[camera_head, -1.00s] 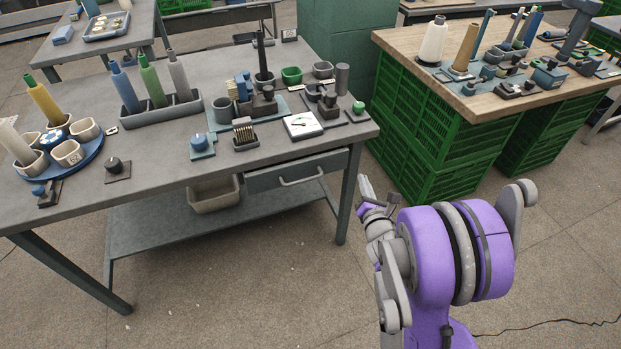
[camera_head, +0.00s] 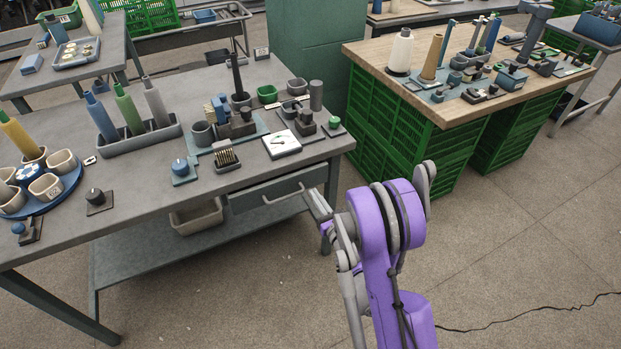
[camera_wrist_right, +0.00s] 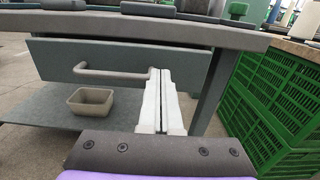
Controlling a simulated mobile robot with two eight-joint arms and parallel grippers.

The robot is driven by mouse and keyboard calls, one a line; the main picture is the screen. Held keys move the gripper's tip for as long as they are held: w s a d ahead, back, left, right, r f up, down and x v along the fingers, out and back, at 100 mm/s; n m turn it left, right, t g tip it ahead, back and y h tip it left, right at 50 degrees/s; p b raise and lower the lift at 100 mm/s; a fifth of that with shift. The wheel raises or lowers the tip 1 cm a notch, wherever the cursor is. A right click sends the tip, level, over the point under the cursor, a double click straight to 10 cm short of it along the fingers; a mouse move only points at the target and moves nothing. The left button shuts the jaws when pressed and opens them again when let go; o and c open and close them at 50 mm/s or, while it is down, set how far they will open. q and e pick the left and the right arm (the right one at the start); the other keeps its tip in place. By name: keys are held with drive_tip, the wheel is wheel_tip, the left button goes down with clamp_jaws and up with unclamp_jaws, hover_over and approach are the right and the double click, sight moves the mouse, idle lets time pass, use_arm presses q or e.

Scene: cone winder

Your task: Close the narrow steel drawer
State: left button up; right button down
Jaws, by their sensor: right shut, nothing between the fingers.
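The narrow steel drawer (camera_head: 250,199) is under the right part of the grey worktable, with a pale bar handle (camera_head: 284,196) on its front. In the right wrist view the drawer front (camera_wrist_right: 60,58) spans much of the picture, with its handle (camera_wrist_right: 105,74) left of the fingers. I cannot tell how far the drawer stands out. My right gripper (camera_head: 308,194) is shut and empty, at the right end of the handle. Its fingers (camera_wrist_right: 160,74) point at the drawer front; contact cannot be made out. My left gripper is out of view.
The worktable (camera_head: 130,185) carries bobbins, cups and small fixtures. A beige bin (camera_head: 196,217) sits on its lower shelf (camera_head: 150,250). Green crates (camera_head: 400,140) under a wooden-topped bench stand to the right. Open floor lies at the front right, with a black cable.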

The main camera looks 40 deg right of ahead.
sight(304, 177)
drive_tip(key=p+x, duration=0.1)
drive_tip(key=x, duration=0.3)
drive_tip(key=shift+w+p, duration=0.3)
drive_tip(key=shift+p, duration=0.05)
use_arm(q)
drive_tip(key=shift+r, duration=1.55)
use_arm(e)
drive_tip(key=shift+w+d, duration=0.15)
drive_tip(key=shift+w, duration=0.25)
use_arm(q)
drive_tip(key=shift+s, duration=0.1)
use_arm(e)
drive_tip(key=x, duration=0.4)
drive_tip(key=shift+w+d, duration=0.1)
drive_tip(key=shift+w, duration=0.15)
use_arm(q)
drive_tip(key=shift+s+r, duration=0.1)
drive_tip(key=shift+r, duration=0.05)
use_arm(e)
drive_tip(key=shift+r, duration=0.1)
drive_tip(key=shift+d, duration=0.1)
drive_tip(key=shift+s, duration=0.1)
